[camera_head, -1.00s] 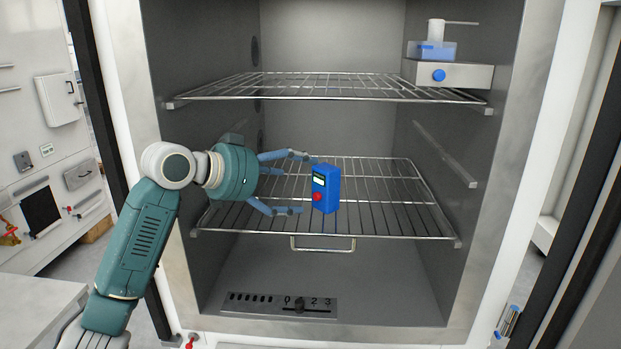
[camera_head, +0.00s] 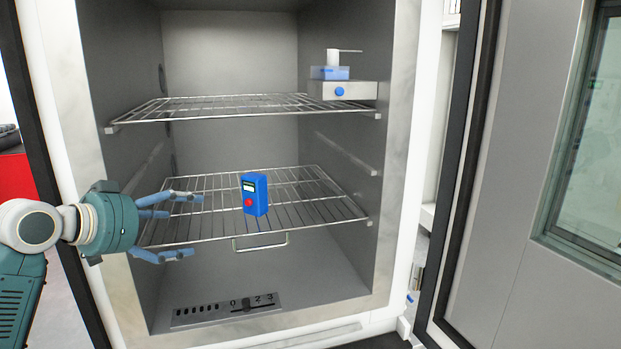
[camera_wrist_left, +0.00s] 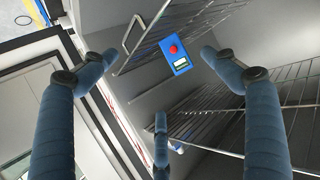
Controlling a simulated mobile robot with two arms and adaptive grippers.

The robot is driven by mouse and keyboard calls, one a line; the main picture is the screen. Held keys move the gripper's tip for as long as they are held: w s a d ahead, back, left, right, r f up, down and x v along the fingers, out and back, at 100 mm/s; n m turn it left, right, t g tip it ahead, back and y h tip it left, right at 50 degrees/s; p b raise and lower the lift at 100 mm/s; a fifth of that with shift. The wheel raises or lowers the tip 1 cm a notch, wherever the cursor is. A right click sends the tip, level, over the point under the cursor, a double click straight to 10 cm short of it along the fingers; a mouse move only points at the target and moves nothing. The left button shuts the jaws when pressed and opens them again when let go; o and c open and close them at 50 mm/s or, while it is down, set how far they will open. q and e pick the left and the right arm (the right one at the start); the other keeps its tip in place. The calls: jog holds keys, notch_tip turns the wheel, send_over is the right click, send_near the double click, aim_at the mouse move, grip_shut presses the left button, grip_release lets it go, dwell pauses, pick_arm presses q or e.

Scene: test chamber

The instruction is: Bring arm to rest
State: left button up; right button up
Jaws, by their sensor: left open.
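My left gripper (camera_head: 188,225) is open and empty at the left side of the chamber opening, beside the lower rack. Its blue fingers are spread and point right toward a blue box (camera_head: 255,195), with a clear gap between them. The box has a red button and a small display and stands upright on the lower wire rack (camera_head: 310,208). In the left wrist view the fingers (camera_wrist_left: 160,75) are spread wide, and the blue box (camera_wrist_left: 176,54) shows beyond them. My right gripper is in no view.
An upper wire rack (camera_head: 215,107) spans the chamber above. A device with a blue knob (camera_head: 342,90) stands at its right. A panel with a slider (camera_head: 228,309) is at the chamber floor's front. The chamber's metal frame (camera_head: 398,180) and an open door (camera_head: 465,170) stand at right.

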pick_arm(q)
jog(key=s+d+f+g+y, duration=0.15)
jog(key=s+f, duration=0.25)
jog(key=f, duration=0.5)
jog(key=s+d+f+g, duration=0.1)
jog(key=s+d+f, duration=0.25)
jog(key=f, duration=0.65)
jog(key=s+d+f+g+y, duration=0.15)
jog(key=s+f, duration=0.25)
jog(key=f, duration=0.5)
jog(key=s+f+n+g+y, duration=0.2)
jog(key=s+f, duration=0.5)
jog(key=s, duration=0.7)
jog(key=s+f+n+g+y, duration=0.15)
jog(key=s+f, duration=0.55)
jog(key=s, duration=0.7)
notch_tip(320, 180, down, 28)
jog(key=s+r+g, duration=0.1)
jog(key=s+g, duration=0.1)
jog(key=s+a+f+g, duration=0.1)
jog(key=s+a+f, duration=0.1)
jog(key=s+f, duration=1.3)
jog(key=shift+s+a, duration=0.3)
jog(key=shift+s, duration=0.6)
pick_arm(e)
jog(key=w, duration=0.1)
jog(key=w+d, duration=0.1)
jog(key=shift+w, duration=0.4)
